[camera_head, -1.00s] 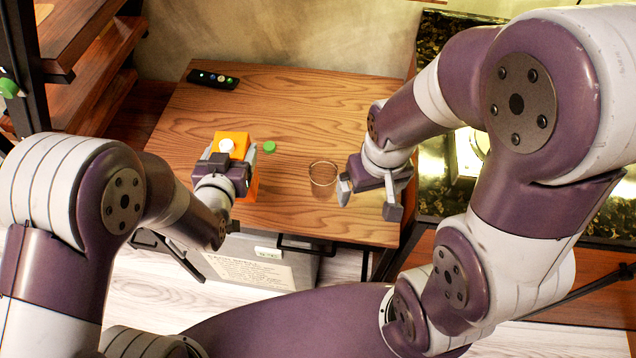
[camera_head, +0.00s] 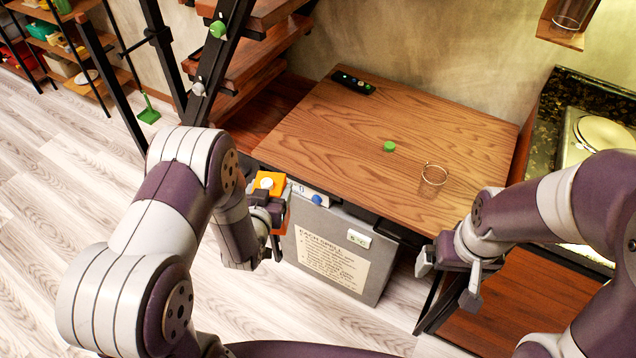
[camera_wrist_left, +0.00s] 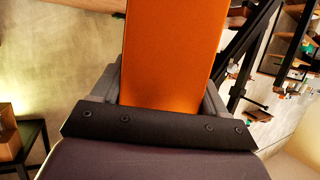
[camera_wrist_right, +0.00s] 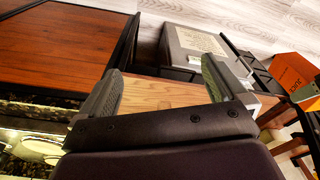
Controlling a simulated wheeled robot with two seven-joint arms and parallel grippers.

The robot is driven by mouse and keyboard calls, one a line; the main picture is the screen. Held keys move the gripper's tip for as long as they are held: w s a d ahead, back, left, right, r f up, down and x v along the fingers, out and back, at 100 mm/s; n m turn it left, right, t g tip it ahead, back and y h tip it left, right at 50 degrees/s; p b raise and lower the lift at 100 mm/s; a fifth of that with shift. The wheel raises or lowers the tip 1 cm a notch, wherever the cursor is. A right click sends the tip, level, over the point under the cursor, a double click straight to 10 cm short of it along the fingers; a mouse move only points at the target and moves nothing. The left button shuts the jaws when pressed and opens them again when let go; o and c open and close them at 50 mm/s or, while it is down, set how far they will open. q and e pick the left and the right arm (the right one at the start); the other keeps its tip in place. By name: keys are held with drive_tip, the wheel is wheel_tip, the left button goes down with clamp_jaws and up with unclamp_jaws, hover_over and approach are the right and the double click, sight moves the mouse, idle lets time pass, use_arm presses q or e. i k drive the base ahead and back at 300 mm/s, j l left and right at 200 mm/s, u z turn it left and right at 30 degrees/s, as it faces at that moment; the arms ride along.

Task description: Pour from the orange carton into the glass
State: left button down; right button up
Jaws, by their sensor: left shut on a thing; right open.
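The orange carton (camera_head: 270,183), with a white spout on top, is in my left gripper (camera_head: 276,215), off the left front edge of the wooden table. It fills the middle of the left wrist view (camera_wrist_left: 172,50) between the fingers. The clear glass (camera_head: 434,175) stands on the right part of the table, well apart from the carton. A green cap (camera_head: 390,146) lies on the table behind and left of the glass. My right gripper (camera_head: 446,279) is open and empty, in front of the table's right front edge. The carton also shows in the right wrist view (camera_wrist_right: 292,75).
A dark remote (camera_head: 353,83) lies at the table's (camera_head: 330,135) back left. A grey box (camera_head: 355,235) with a label stands below the table's front. A dark stair post (camera_head: 222,60) rises at the left. A stone-topped counter (camera_head: 560,100) is at the right.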

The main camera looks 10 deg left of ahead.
sight(432, 183)
drive_tip(key=i+j, duration=0.1)
drive_tip(key=j, duration=0.4)
drive_tip(key=j+z, duration=0.1)
drive_tip(key=j, duration=0.4)
drive_tip(key=i+j, duration=0.15)
drive_tip(key=j, duration=0.35)
drive_tip(key=z, duration=1.4)
